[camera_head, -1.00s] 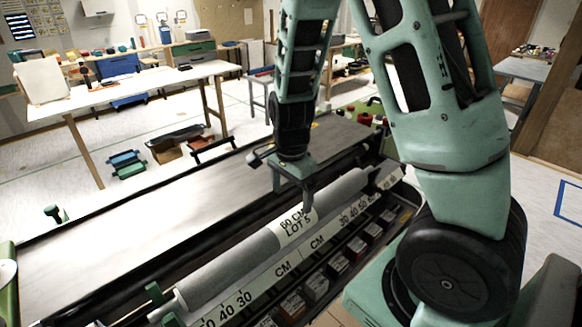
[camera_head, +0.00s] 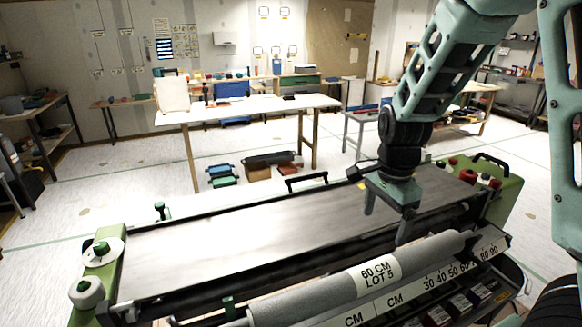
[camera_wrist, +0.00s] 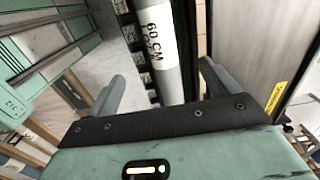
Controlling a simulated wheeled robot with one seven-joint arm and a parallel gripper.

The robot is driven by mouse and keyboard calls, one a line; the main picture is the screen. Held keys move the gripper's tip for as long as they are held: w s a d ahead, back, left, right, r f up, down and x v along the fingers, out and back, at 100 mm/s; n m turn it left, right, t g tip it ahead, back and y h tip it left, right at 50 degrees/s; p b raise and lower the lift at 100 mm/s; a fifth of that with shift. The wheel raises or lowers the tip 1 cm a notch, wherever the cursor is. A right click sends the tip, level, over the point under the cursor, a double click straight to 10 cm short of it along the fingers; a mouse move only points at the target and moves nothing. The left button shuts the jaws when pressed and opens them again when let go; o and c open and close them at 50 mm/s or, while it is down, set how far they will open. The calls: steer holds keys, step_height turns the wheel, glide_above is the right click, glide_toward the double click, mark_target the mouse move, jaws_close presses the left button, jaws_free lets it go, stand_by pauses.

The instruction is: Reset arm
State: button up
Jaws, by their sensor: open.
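My gripper (camera_head: 388,222) is above the wallpaper paster, near the grey wallpaper roll (camera_head: 320,292) that lies along the machine's front. The roll has a white label reading "60 CM LOT 5" (camera_head: 377,273). In the wrist view my gripper (camera_wrist: 158,92) has its two fingers wide apart with nothing between them. The labelled roll (camera_wrist: 160,40) shows beyond the fingertips there, apart from them. The paster's flat metal bed (camera_head: 230,235) runs behind the roll.
A white ruler strip (camera_head: 400,297) runs in front of the roll, with several small boxes (camera_head: 438,316) below it. Green end parts with knobs (camera_head: 97,270) stand at the paster's left. A white table (camera_head: 245,108) stands behind, with toolboxes (camera_head: 222,175) on the floor. Open floor lies left.

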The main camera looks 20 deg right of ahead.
steer(key=s+a+r+n+y, duration=0.1)
steer(key=s+a+n, duration=0.2)
steer(key=a+n, duration=0.3)
steer(key=s+a+r+n, duration=0.2)
steer(key=a+n, duration=0.3)
steer(key=a, duration=0.2)
steer(key=s+a+r+n, duration=0.1)
steer(key=s+a+n, duration=0.8)
steer(key=s+n, duration=0.3)
steer(key=shift+s+a+r+n, duration=0.3)
steer(key=shift+s+n, duration=0.1)
steer(key=shift+n, duration=0.8)
